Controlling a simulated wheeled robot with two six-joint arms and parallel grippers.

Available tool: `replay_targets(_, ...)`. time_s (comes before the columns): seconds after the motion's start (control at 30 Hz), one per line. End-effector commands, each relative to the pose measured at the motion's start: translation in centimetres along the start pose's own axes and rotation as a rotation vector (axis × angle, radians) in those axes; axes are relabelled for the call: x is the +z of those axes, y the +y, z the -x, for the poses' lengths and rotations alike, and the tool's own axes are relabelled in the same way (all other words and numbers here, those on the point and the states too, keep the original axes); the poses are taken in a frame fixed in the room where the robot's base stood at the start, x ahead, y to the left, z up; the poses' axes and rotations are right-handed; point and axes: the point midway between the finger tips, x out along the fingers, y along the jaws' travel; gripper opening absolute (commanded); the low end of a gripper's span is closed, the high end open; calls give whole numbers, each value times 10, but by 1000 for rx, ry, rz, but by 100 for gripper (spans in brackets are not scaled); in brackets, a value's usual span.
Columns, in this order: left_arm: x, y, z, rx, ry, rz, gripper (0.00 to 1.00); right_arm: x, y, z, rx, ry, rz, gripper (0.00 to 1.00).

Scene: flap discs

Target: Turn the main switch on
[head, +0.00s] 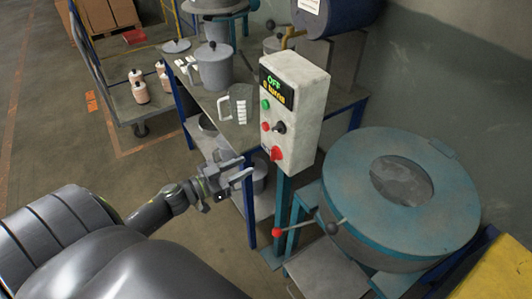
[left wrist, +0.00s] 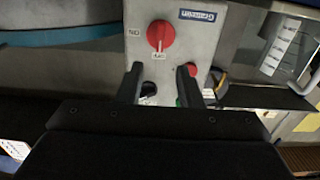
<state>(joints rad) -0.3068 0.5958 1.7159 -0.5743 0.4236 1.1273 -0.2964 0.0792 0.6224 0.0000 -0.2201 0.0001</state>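The control box (head: 294,105) is a pale grey upright box on a teal post. Its display (head: 277,87) reads OFF with a turns line under it. The red rotary main switch (head: 277,153) is low on its front; it also shows in the left wrist view (left wrist: 160,35), with its pointer toward a label. My left gripper (head: 247,165) is open and empty, just left of the main switch and apart from it. In the left wrist view its two fingers (left wrist: 160,72) point at the panel, with the switch beyond the tips. My right gripper is not in view.
The panel also has a green button (head: 265,104), a red button (head: 266,126) and a black selector (head: 280,127). A bench with a grey pot (head: 214,70) is behind.

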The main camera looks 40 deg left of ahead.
Motion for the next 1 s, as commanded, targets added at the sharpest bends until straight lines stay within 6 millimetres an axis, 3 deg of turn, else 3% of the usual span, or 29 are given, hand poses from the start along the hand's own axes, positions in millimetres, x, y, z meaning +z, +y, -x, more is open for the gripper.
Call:
replay_targets(0.2, -4, 0, -42, -3, 4, 1, 33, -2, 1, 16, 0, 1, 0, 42)
replay_targets(0.43, -1, -1, -75, -2, 2, 2, 33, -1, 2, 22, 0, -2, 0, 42)
replay_targets(0.87, 0, 0, -86, -1, -1, 0, 33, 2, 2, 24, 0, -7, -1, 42)
replay_targets(1.0, 0, 0, -86, -1, 0, 0, 18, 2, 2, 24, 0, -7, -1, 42)
